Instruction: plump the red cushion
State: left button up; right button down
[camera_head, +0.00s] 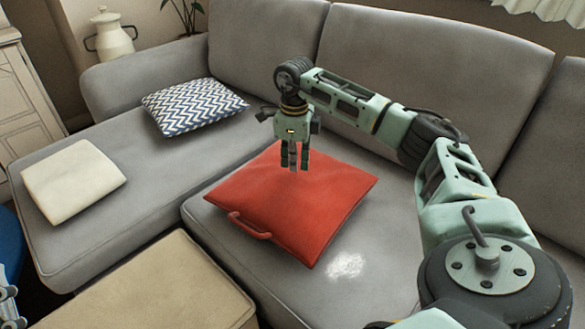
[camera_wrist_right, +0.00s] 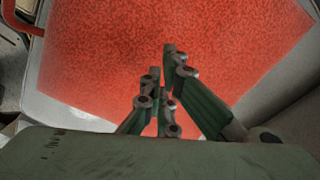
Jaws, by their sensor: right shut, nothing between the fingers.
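The red cushion (camera_head: 300,205) lies flat on the grey sofa seat, with a red handle (camera_head: 249,226) on its near left edge. It fills much of the right wrist view (camera_wrist_right: 170,45), where part of the handle shows at the upper left. My right gripper (camera_head: 292,168) points down over the cushion's far part, its fingers shut and empty. Its fingers also show in the wrist view (camera_wrist_right: 165,100), in front of the red fabric. I cannot tell whether the fingertips touch the cushion. My left gripper is not clearly in view; only a bit of metal shows at the left edge.
A blue and white zigzag cushion (camera_head: 195,105) and a cream cushion (camera_head: 73,181) lie on the grey sofa (camera_head: 150,205) at left. A beige ottoman (camera_head: 160,290) stands in front. A pale patch (camera_head: 346,265) marks the seat right of the red cushion. The backrest rises behind my right arm.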

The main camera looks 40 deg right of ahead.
jog(key=shift+f, duration=1.1)
pick_arm(q)
jog(key=shift+s+r+t+h, duration=0.4)
jog(key=shift+s+r+t, duration=0.3)
jog(key=shift+s+r, duration=0.35)
jog(key=shift+w, duration=0.15)
pick_arm(e)
jog(key=shift+r+p, duration=0.7)
jog(key=shift+r, duration=0.1)
pick_arm(q)
jog(key=w+f+g+y, duration=0.2)
jog(key=w+f+g, duration=0.3)
jog(key=f, duration=0.3)
